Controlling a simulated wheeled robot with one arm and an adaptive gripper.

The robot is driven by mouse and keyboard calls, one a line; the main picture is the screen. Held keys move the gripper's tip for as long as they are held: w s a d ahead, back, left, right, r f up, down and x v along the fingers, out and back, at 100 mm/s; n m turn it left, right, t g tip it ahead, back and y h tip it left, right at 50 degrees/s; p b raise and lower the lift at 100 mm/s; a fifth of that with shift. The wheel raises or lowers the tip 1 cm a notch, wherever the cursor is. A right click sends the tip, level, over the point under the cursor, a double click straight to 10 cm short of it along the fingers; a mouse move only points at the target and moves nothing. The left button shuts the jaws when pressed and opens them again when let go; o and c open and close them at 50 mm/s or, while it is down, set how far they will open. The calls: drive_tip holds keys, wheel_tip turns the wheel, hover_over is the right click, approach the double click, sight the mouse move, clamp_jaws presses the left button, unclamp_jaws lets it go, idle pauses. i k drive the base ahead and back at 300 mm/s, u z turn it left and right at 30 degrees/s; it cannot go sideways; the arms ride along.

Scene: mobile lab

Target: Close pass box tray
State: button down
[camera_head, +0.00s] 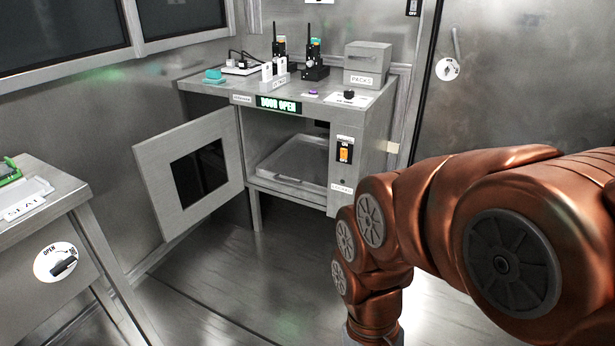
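The pass box is a grey metal cabinet (372,125) against the back wall, with a lit sign (279,104) reading "DOOR OPEN". Its door (160,172), with a dark square window, is swung wide open to the left. The tray (297,160) is a pale, shallow piece inside the opening; its right part is partly hidden by the cabinet's front panel. Whether it sticks out past the front edge is hard to tell. My copper-coloured arm reaches in from the right and bends down at the lower middle. My gripper is below the picture edge and not seen.
On the cabinet top stand radios (314,62), a grey box (367,65) labelled "PACKS" and small items. An orange switch (344,153) is on its front. A bench (38,206) with a rotary handle (64,265) is at left. The floor (225,275) between is clear.

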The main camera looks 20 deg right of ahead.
sight(302, 163)
drive_tip(key=u, duration=0.15)
drive_tip(key=i, duration=0.65)
drive_tip(key=u, duration=0.9)
drive_tip(key=i, duration=0.3)
drive_tip(key=u, duration=0.35)
